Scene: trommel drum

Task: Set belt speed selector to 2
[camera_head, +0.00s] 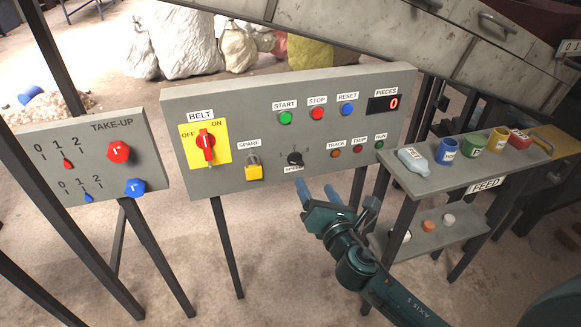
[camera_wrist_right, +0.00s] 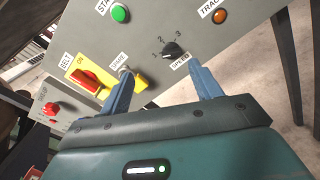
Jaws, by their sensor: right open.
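The belt speed selector (camera_head: 294,159) is a small black knob on the grey control panel (camera_head: 230,100), above a SPEED label and below the numbers 1, 2 and 3. In the right wrist view the knob (camera_wrist_right: 171,50) lies ahead, between and beyond my fingertips. Its pointer direction is hard to tell there, seemingly towards the 1 side. My right gripper (camera_head: 318,192) is open and empty, in front of and below the knob, apart from it. It also shows in the right wrist view (camera_wrist_right: 160,80). My left gripper is not in view.
Beside the knob are a yellow padlock (camera_head: 254,172) at SPARE, the red BELT switch (camera_head: 206,142) and small lamps (camera_head: 358,149). START (camera_head: 285,118), STOP and RESET buttons sit above. A feed shelf (camera_head: 410,185) with several containers stands right; the TAKE-UP panel (camera_head: 85,155) stands left.

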